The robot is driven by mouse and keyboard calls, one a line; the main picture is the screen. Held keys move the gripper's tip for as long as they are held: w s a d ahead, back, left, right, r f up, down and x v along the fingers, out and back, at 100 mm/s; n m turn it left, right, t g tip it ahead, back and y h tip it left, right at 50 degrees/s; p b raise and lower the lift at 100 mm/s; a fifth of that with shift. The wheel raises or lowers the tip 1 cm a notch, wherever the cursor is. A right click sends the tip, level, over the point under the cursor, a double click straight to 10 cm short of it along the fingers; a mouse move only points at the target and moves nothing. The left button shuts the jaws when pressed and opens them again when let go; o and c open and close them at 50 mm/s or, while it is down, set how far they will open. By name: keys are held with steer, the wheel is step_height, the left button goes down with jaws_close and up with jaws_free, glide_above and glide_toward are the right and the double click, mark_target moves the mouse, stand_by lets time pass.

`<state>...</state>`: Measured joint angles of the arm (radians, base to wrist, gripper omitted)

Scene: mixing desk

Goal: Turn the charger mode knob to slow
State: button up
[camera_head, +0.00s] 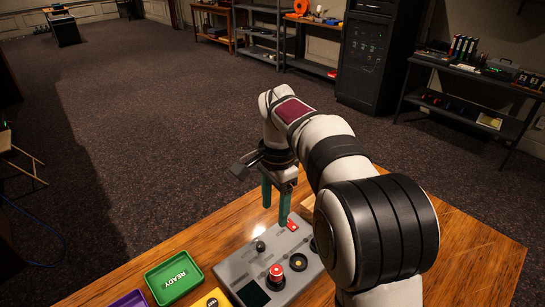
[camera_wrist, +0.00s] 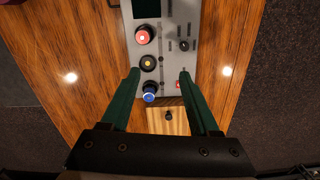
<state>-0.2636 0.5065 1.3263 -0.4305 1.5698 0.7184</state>
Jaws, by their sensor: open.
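A grey control panel (camera_head: 236,268) lies on the wooden desk and also shows in the wrist view (camera_wrist: 166,22). It carries a red knob (camera_wrist: 143,35), a black knob with a yellow ring (camera_wrist: 148,63), a blue knob (camera_wrist: 150,92), a small black knob (camera_wrist: 184,45) and a red switch (camera_wrist: 178,85). A wooden block with a small dark knob (camera_wrist: 168,115) sits beside the panel. I cannot read which is the charger mode knob. My gripper (camera_head: 276,212) points down over the panel's far edge; its green fingers (camera_wrist: 160,74) are apart with nothing held between them.
A green tray marked READY (camera_head: 166,286), a purple tray (camera_head: 129,300) and a yellow tray (camera_head: 203,302) stand left of the panel. The panel has a dark screen (camera_head: 253,294). My arm covers the desk's middle right. Shelves and a black cabinet stand far back.

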steer(key=m, duration=0.1)
glide_toward(260, 244)
step_height(260, 244, down, 9)
steer(key=shift+s+a+r, duration=0.1)
steer(key=shift+r, duration=0.05)
jaws_close()
